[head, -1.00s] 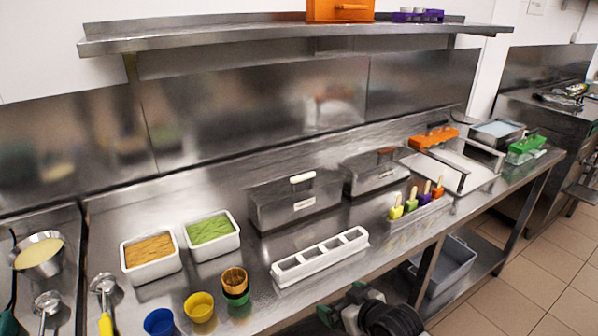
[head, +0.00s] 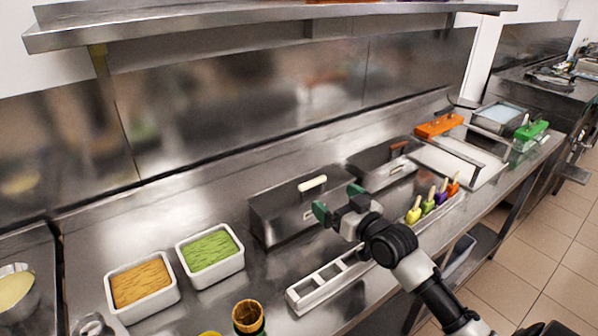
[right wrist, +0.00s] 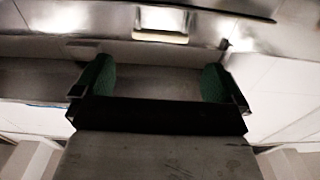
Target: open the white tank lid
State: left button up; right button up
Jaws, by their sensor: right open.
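The white tank is a steel box with a closed lid (head: 288,192) and a white bar handle (head: 313,183) on top, standing mid-counter in the head view. My right gripper (head: 338,201) is open and empty, its green fingertips in front of the tank and a little below the handle in the picture. It looks apart from the handle. In the right wrist view the open green fingers (right wrist: 157,81) have nothing between them. A bright pale strip shows beyond them at the top; I cannot tell whether it is the handle or a label. My left gripper is out of view.
A second steel tank with a brown handle (head: 398,148) stands to the right. A white slotted holder (head: 310,292) lies in front, partly behind my right arm. Tubs of orange (head: 141,283) and green (head: 210,250) stand left. Colored popsicles (head: 428,205) stand right. A shelf (head: 250,20) hangs above.

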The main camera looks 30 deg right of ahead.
aim_at(315, 183)
jog(key=w, duration=0.3)
jog(key=w+p, duration=0.1)
jog(key=w, duration=0.5)
jog(key=shift+w+a+r+p, duration=0.1)
jog(key=shift+w+a+p, duration=0.2)
jog(key=shift+a+p, duration=0.1)
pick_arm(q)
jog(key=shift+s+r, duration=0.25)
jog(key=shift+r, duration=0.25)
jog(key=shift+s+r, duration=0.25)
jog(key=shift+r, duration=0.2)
pick_arm(e)
jog(key=shift+w, duration=0.6)
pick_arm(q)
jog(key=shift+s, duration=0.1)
pick_arm(e)
jog(key=shift+c, duration=0.5)
